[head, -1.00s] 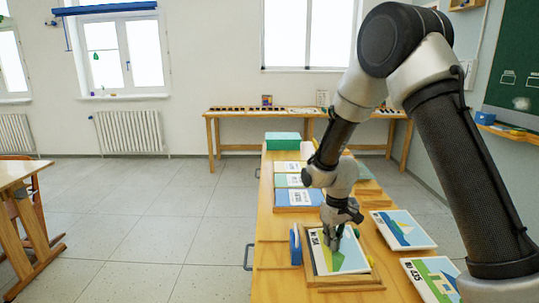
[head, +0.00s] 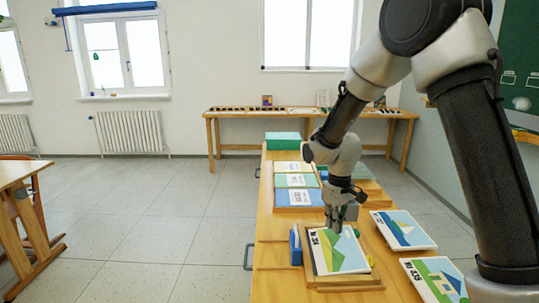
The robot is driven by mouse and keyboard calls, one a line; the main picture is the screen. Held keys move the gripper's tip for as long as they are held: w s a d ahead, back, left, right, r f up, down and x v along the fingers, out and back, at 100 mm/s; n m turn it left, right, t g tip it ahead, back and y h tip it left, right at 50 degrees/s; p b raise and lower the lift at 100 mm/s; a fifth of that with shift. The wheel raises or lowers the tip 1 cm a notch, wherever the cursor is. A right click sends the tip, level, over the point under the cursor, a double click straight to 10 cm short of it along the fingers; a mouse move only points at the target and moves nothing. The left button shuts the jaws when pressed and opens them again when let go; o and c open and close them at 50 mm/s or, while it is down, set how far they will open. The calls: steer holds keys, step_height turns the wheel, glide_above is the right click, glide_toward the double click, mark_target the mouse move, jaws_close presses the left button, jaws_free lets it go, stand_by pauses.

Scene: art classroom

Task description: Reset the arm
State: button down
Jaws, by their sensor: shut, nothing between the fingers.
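My gripper (head: 338,222) is shut and empty, pointing down. It is just above the far edge of a picture card (head: 341,257) with a green and blue landscape. The card lies in a wooden tray (head: 345,284) on the long wooden table (head: 270,262). My arm reaches in from the right side of the view. I cannot tell the exact gap between the fingertips and the card.
A blue object (head: 296,245) stands at the tray's left. Two more picture cards (head: 404,229) (head: 436,281) lie to the right. Behind are labelled boards (head: 292,197) and a green box (head: 282,140). Open floor (head: 160,215) lies left of the table.

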steer(key=shift+r, duration=0.2)
steer(key=shift+m+g+h, duration=0.3)
steer(key=shift+m+g, duration=0.1)
steer(key=shift+g, duration=0.3)
steer(key=s, duration=0.1)
steer(key=s+d, duration=0.1)
steer(key=s, duration=0.2)
steer(key=shift+s+d+f, duration=0.15)
steer(key=shift+s+d, duration=0.15)
steer(key=shift+d, duration=0.1)
steer(key=s+d+r+m+t, duration=0.2)
steer(key=s+d+r, duration=0.5)
steer(key=s+r, duration=0.4)
steer(key=s+d+r+m+t, duration=0.3)
steer(key=s+d+r, duration=0.5)
steer(key=s+r, duration=0.3)
steer(key=shift+t, duration=0.4)
